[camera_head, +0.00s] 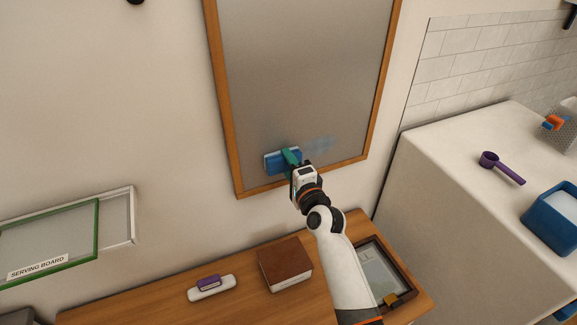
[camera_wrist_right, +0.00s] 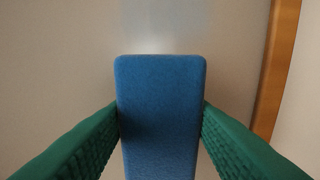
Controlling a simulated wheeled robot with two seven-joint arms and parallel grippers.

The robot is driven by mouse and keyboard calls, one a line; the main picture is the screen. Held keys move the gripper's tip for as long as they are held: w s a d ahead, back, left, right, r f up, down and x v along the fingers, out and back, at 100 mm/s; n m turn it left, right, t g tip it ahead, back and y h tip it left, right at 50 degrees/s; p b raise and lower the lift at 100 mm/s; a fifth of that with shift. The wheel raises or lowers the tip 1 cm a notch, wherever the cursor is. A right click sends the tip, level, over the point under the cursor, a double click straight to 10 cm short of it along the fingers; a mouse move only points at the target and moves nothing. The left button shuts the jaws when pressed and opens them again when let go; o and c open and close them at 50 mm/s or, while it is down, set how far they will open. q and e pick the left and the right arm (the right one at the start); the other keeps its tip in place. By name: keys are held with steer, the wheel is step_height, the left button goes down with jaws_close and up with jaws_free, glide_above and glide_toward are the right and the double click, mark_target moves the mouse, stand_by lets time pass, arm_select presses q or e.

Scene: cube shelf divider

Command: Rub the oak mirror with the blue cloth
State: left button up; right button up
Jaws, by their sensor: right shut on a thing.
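The oak mirror (camera_head: 300,80) hangs on the wall, a grey pane in a wooden frame. My right gripper (camera_head: 291,160) is at the lower part of the pane, shut on the blue cloth (camera_head: 273,163), a block-like pad. In the right wrist view the blue cloth (camera_wrist_right: 160,110) sits between the two green fingers, close in front of the pane; I cannot tell for certain whether it touches. The mirror's wooden edge (camera_wrist_right: 277,75) shows at the right there. My left gripper is not in view.
Below the mirror, a wooden surface (camera_head: 240,300) holds a brown book (camera_head: 285,262), a white and purple eraser-like item (camera_head: 210,285) and a dark framed tray (camera_head: 385,270). At right, a white counter (camera_head: 450,150) bears a purple scoop (camera_head: 500,166) and a blue bin (camera_head: 552,222).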

mark_target(322, 144)
steer(key=d, duration=0.2)
steer(key=w+d+b, duration=0.1)
steer(key=shift+w+d+r, duration=0.2)
steer(key=shift+d, duration=0.15)
steer(key=shift+d+f, duration=0.1)
steer(key=shift+d, duration=0.05)
stand_by(0.4)
steer(key=shift+w+d+b, duration=0.2)
steer(key=shift+d+b, duration=0.05)
steer(key=shift+d, duration=0.25)
steer(key=shift+w+d+b, duration=0.2)
steer(key=shift+d, duration=0.3)
steer(key=shift+w+d, duration=0.25)
steer(key=shift+d, duration=0.35)
steer(key=shift+w+d+f+b, duration=0.1)
steer(key=shift+w+d+b, duration=0.1)
steer(key=shift+d+b, duration=0.35)
steer(key=shift+w+d+b, duration=0.2)
steer(key=shift+d, duration=0.55)
steer(key=shift+w+d, duration=0.1)
steer(key=shift+d, duration=0.35)
